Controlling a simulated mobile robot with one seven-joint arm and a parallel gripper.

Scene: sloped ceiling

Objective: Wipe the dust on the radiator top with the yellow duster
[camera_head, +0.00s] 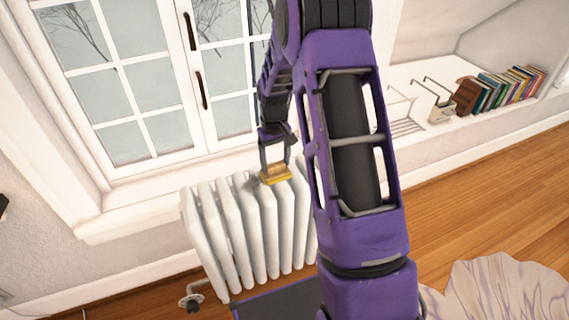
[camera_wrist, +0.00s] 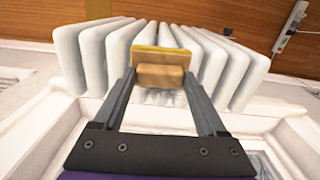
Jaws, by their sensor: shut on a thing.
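The yellow duster (camera_head: 276,175) has a tan block on top and a yellow pad below. My gripper (camera_head: 274,163) is shut on the block and holds the duster at the top of the white radiator (camera_head: 236,215), near the middle of its ribs. In the wrist view the duster (camera_wrist: 158,73) sits between my two fingers, with the radiator ribs (camera_wrist: 97,50) behind it. A grey dusty patch (camera_head: 255,184) shows on the rib tops just left of the duster. I cannot tell whether the pad touches the radiator. My arm hides the radiator's right end.
A window (camera_head: 140,75) with handles stands behind the radiator, above a white sill (camera_head: 130,208). Books (camera_head: 505,88) and a wire rack (camera_head: 405,125) sit on a white ledge at the right. A pale patterned rug (camera_head: 500,290) lies on the wooden floor.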

